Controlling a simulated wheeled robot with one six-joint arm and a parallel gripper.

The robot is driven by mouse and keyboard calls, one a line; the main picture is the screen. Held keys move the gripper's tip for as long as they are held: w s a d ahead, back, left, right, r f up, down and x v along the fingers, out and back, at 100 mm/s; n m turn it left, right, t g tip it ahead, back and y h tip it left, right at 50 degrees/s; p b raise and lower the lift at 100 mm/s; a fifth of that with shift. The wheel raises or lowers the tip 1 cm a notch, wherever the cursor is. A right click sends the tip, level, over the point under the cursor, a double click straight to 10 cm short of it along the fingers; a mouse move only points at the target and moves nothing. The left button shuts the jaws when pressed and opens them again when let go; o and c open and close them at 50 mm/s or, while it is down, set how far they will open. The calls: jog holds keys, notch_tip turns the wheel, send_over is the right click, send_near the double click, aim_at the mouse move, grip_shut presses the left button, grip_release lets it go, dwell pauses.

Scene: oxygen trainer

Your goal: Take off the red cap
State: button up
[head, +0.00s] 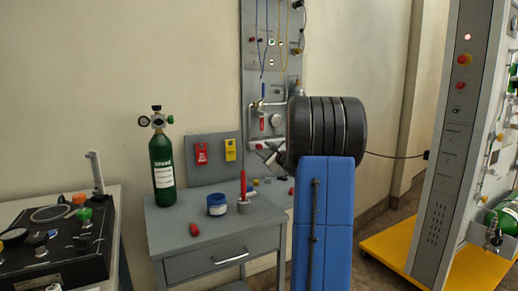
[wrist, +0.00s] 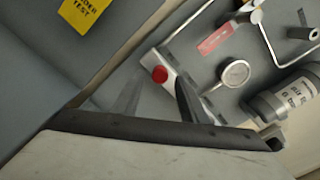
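The red cap (wrist: 160,74) is a small round red disc on the end of a pale metal block on the grey wall panel (wrist: 200,62). In the wrist view my gripper (wrist: 159,84) is open, with one finger to each side of the cap in the picture. I cannot tell how far the fingertips are from the cap, and I see no clear contact. In the head view my gripper (head: 268,154) is small, beside the lower part of the wall panel (head: 256,82), partly hidden by my arm.
A gauge (wrist: 236,73), bent pipes and a labelled cylinder (wrist: 288,98) lie close right of the cap. In the head view, a grey table (head: 180,240) holds a green oxygen cylinder (head: 162,165), a blue-labelled tub (head: 217,204) and red items. A yellow-based cabinet (head: 445,130) stands right.

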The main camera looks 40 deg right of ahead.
aim_at(259, 147)
jog(key=shift+m, duration=0.3)
jog(key=shift+m, duration=0.4)
dwell(0.4)
jog(key=shift+x, duration=1.2)
jog(key=shift+c, duration=0.6)
grip_shut()
